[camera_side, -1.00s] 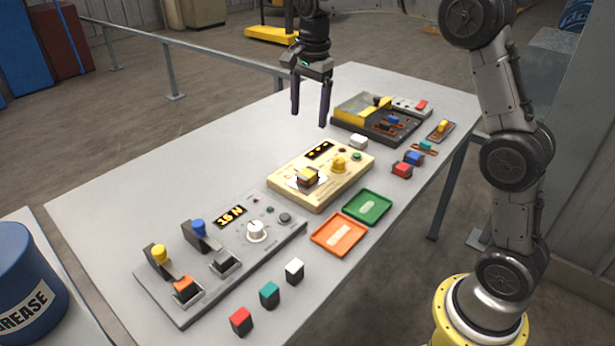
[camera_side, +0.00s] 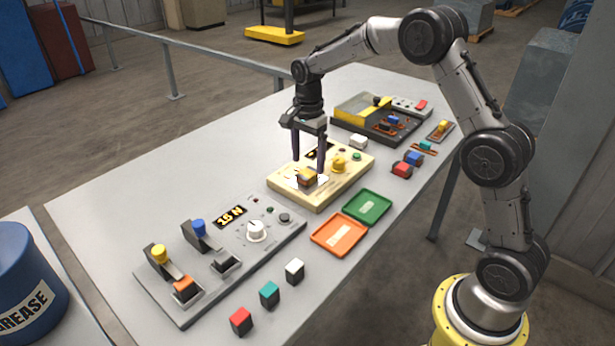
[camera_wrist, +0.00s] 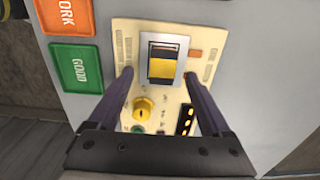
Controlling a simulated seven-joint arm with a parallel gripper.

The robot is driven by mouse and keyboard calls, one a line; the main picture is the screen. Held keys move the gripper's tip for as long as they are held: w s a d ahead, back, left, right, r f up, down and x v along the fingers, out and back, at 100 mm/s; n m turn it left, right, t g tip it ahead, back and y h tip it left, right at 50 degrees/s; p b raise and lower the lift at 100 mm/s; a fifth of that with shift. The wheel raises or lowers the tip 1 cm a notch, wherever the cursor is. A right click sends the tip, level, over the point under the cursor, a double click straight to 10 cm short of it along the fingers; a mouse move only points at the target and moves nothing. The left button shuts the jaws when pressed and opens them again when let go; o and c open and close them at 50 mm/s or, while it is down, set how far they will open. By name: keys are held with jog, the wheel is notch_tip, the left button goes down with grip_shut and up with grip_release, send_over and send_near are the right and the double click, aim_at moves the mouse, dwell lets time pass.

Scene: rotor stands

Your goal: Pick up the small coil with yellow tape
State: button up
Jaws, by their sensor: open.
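The small coil with yellow tape (camera_side: 307,178) sits on a pale plate on top of the cream tester box (camera_side: 318,203). In the wrist view the coil (camera_wrist: 162,68) shows a yellow band with darker parts above and below it. My gripper (camera_side: 308,164) is over the tester box, pointing down, with its fingers apart near the coil. In the wrist view my gripper (camera_wrist: 159,75) is open, its fingertips to either side of the coil with gaps between. Nothing is held. I cannot tell the exact height of the fingertips above the plate.
A yellow knob (camera_side: 339,166) rises from the tester box beside the fingers. A green tray (camera_side: 380,217) and an orange tray (camera_side: 325,243) lie in front. A grey panel with levers (camera_side: 190,312) is at left, a dark tray (camera_side: 345,122) behind. Red, teal and white blocks stand in front.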

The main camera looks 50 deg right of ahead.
aim_at(307, 173)
jog(key=f, duration=0.4)
jog(key=shift+w+d+f, duration=0.1)
jog(key=shift+w, duration=0.1)
grip_shut()
